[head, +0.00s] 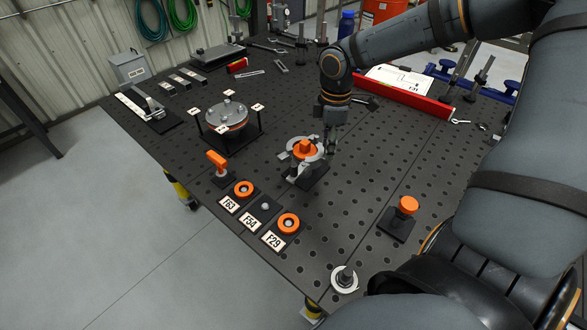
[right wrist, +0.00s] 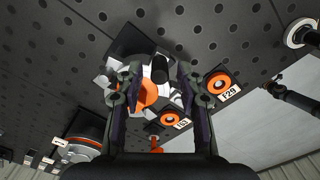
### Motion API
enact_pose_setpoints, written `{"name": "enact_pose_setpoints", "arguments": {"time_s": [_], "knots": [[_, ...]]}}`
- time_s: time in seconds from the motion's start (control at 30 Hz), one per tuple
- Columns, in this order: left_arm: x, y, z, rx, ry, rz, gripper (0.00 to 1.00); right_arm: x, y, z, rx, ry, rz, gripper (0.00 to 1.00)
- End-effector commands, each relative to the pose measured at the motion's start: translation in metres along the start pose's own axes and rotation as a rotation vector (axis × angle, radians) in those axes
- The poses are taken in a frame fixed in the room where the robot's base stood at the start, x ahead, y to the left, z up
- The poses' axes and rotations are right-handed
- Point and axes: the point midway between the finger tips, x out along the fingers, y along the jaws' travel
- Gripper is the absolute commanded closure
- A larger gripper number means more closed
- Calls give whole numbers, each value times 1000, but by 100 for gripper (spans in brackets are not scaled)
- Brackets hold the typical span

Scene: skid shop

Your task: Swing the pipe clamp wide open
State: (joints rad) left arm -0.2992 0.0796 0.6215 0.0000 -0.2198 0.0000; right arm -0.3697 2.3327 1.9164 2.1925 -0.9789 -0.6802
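The pipe clamp (head: 307,157) is a silver ring with lugs around an orange core, on a black base plate, near the middle of the table in the head view. Whether it is latched cannot be made out. My right gripper (head: 331,140) points down at its right side. In the right wrist view, the fingers of my right gripper (right wrist: 160,76) are spread apart, with the clamp (right wrist: 174,98), its orange core and a dark cylindrical part showing between and beyond them. They partly hide the clamp. I cannot tell if they touch it. My left gripper is not in view.
An orange-handled fixture (head: 217,162) and orange-ringed tag plates (head: 289,223) stand left and in front. A round flanged lid (head: 226,117) stands behind left. An orange knob (head: 407,206) stands at right, and a red beam (head: 405,95) lies behind. Table between clamp and knob is clear.

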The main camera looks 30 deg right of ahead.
Motion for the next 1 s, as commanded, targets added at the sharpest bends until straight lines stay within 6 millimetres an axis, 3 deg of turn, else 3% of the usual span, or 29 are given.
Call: {"name": "enact_pose_setpoints", "arguments": {"time_s": [0.03,0.23,0.57,1.0], "knots": [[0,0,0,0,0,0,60,0,0,0,0,0,0,73],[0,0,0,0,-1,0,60,0,0,0,0,0,0,99],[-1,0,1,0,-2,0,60,-1,0,1,0,1,0,99],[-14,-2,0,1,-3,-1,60,-1,8,16,0,0,2,99]]}}
